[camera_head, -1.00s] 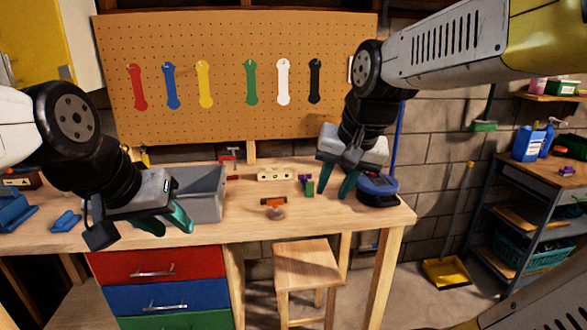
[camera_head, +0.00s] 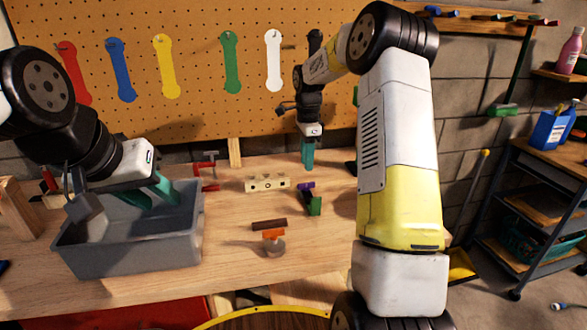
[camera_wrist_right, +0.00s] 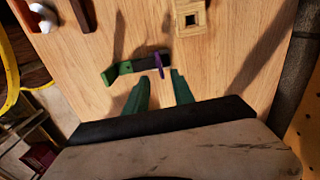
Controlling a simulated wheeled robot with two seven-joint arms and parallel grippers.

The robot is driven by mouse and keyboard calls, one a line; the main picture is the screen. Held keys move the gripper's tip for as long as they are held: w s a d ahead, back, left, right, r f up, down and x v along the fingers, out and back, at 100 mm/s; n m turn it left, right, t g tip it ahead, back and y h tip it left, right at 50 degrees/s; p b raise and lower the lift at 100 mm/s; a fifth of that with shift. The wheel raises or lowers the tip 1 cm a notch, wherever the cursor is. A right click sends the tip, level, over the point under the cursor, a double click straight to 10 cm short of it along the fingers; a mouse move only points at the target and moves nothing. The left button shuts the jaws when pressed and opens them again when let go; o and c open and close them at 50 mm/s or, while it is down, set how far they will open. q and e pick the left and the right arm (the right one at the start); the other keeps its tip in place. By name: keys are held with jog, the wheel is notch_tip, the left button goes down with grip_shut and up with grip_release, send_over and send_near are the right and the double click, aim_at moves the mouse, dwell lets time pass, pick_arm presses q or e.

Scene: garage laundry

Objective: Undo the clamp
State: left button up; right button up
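A small green and purple clamp-like piece lies on the bench. Its green body (camera_head: 314,206) and purple part (camera_head: 305,186) sit right of centre in the head view. The right wrist view shows the green bar (camera_wrist_right: 122,71) with the purple part (camera_wrist_right: 158,62) at one end. My right gripper (camera_head: 308,164) points down behind it, open and empty; in the wrist view the fingertips (camera_wrist_right: 160,76) are apart, just short of the purple part. A red clamp-shaped tool (camera_head: 207,172) stands at the back of the bench. My left gripper (camera_head: 152,196) is open over the grey bin.
The grey bin (camera_head: 135,262) stands at the left. A pale wooden block with holes (camera_head: 267,183) lies mid-bench. A dark bar (camera_head: 269,224) and an orange-topped piece (camera_head: 272,238) lie in front. The pegboard (camera_head: 200,80) rises behind. My right arm hides the bench's right end.

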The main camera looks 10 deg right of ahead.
aim_at(306, 186)
notch_tip(306, 186, down, 8)
jog(key=shift+r, duration=0.15)
dwell(0.3)
grip_shut()
